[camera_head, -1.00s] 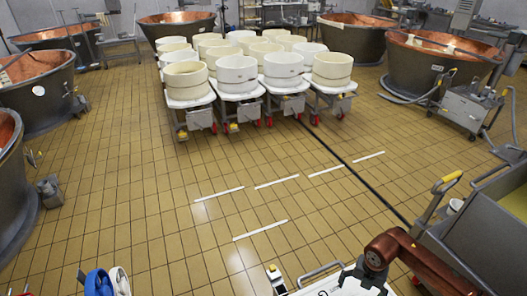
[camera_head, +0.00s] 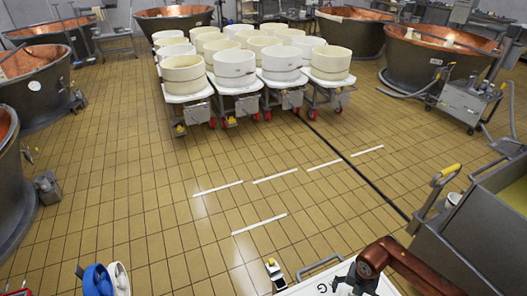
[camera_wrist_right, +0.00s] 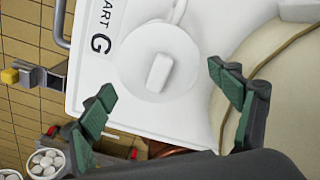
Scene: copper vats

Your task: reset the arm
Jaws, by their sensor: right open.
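My right arm (camera_head: 405,262) is brown and comes in at the bottom right of the head view. Behind the fingers is a white cart top (camera_wrist_right: 92,88) lettered "G", with a white disc (camera_wrist_right: 132,70) carrying a small white block (camera_wrist_right: 158,72). The cart top (camera_head: 310,289) also shows at the bottom edge of the head view. My left gripper is not in view.
Several cream round moulds (camera_head: 234,68) stand on carts at the back. Copper-lined vats (camera_head: 437,60) line the sides. A grey steel tank (camera_head: 455,245) stands close at right. Blue (camera_head: 97,281) and white rounded objects are at bottom left. The tiled floor (camera_head: 150,210) ahead is clear.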

